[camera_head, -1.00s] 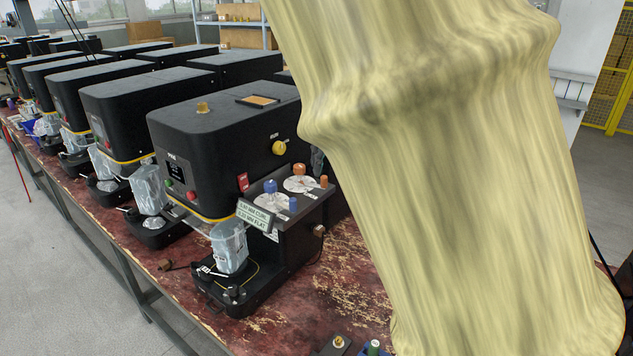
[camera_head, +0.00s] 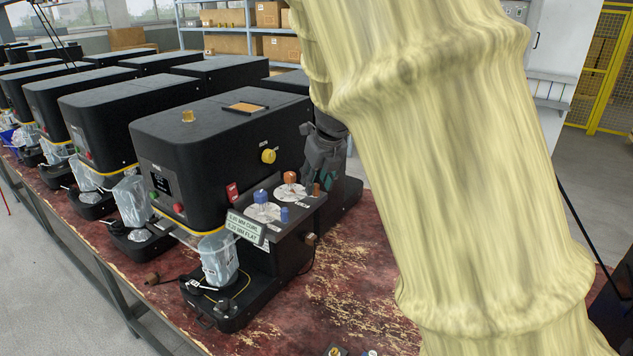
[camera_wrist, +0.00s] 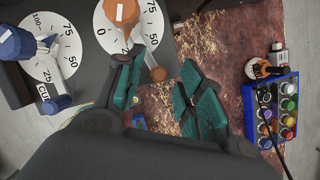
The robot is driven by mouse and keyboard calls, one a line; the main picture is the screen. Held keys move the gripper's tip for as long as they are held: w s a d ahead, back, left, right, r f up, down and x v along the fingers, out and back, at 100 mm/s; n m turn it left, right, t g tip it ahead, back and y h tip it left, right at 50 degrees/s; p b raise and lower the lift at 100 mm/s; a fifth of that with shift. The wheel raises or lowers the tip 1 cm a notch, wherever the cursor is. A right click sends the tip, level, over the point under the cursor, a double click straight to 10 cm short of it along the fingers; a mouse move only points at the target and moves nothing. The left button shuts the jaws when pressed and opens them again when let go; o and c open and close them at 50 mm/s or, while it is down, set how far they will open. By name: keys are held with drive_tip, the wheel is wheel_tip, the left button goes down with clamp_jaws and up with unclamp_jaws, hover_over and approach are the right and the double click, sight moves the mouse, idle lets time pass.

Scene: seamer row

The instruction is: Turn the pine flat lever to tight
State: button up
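The nearest black seamer (camera_head: 215,150) has a side box with a blue knob (camera_head: 260,196) and an orange knob (camera_head: 290,178), each on a white dial. A short orange-brown lever (camera_head: 316,188) stands by the orange dial; I take it as the flat lever, though its label is unreadable. In the wrist view the lever (camera_wrist: 152,62) slants from the dial rim. A blue lever (camera_wrist: 55,104) is by the other dial. My gripper (camera_head: 322,172) is over the box's far right corner. In the wrist view my gripper (camera_wrist: 162,75) is open, the lever's end between its green-padded fingers, contact unclear.
A label plate (camera_head: 245,226) reading curl and flat stands before the dials. A clear bag-like container (camera_head: 218,258) is on the seamer's front. A blue tray (camera_wrist: 273,112) of coloured pots lies right in the wrist view. The worn red bench (camera_head: 345,270) has free room.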

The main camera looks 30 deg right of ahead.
drive_tip(key=shift+x, duration=1.05)
drive_tip(key=shift+c, duration=0.3)
clamp_jaws()
